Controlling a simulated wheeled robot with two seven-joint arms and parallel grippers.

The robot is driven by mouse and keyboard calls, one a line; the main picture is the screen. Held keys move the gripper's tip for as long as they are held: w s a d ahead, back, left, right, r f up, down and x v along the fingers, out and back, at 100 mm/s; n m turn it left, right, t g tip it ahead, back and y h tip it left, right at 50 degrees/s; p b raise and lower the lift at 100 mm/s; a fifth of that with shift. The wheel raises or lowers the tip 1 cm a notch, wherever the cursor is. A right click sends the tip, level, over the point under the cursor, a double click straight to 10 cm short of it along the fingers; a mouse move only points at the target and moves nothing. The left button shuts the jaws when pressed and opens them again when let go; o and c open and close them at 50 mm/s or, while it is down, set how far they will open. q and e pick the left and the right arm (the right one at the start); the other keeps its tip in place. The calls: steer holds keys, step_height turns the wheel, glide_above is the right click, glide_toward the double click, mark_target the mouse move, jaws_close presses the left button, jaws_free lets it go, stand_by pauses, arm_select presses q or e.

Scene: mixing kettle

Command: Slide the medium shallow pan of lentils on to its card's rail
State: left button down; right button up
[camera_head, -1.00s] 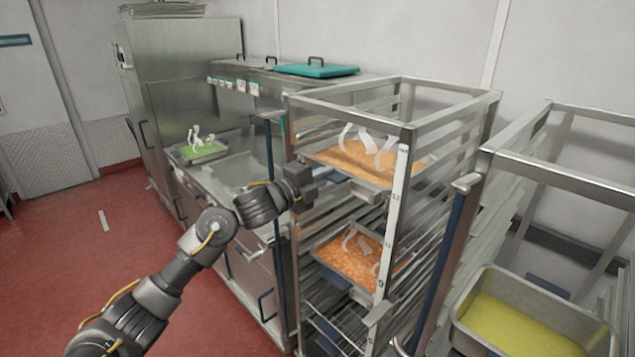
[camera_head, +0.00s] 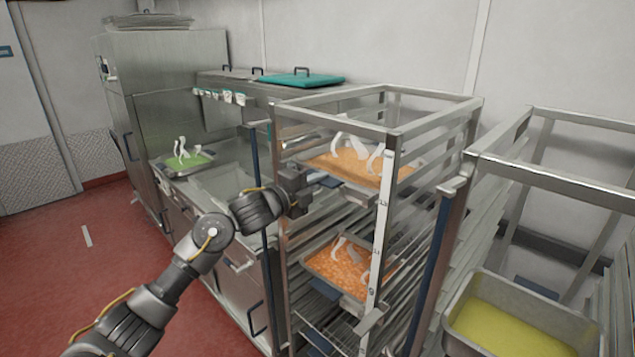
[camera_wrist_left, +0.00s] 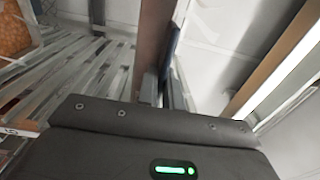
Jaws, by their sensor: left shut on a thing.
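The shallow steel pan of orange lentils (camera_head: 345,163) is in the upper part of the rack (camera_head: 425,112) in the head view, with pale curls of steam above it. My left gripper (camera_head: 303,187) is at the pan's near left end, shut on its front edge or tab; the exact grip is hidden. In the left wrist view the gripper's fingers (camera_wrist_left: 163,90) close on a narrow edge. I cannot tell whether the pan rests fully on a rail. A white numbered strip (camera_head: 381,225) runs down the rack's front post. My right gripper is not in view.
A second pan of orange food (camera_head: 340,266) sits lower in the rack. A green-filled pan (camera_head: 185,160) is on the steel counter.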

arm_select(q)
steer(key=shift+w+d+r, duration=0.1)
steer(key=shift+w+r, duration=0.05)
stand_by(0.6)
steer(key=c, duration=1.5)
jaws_free()
steer(key=shift+o, duration=0.5)
steer(key=shift+f, duration=0.5)
steer(key=o, duration=0.4)
steer(key=shift+r, duration=0.2)
steer(key=shift+s, duration=0.2)
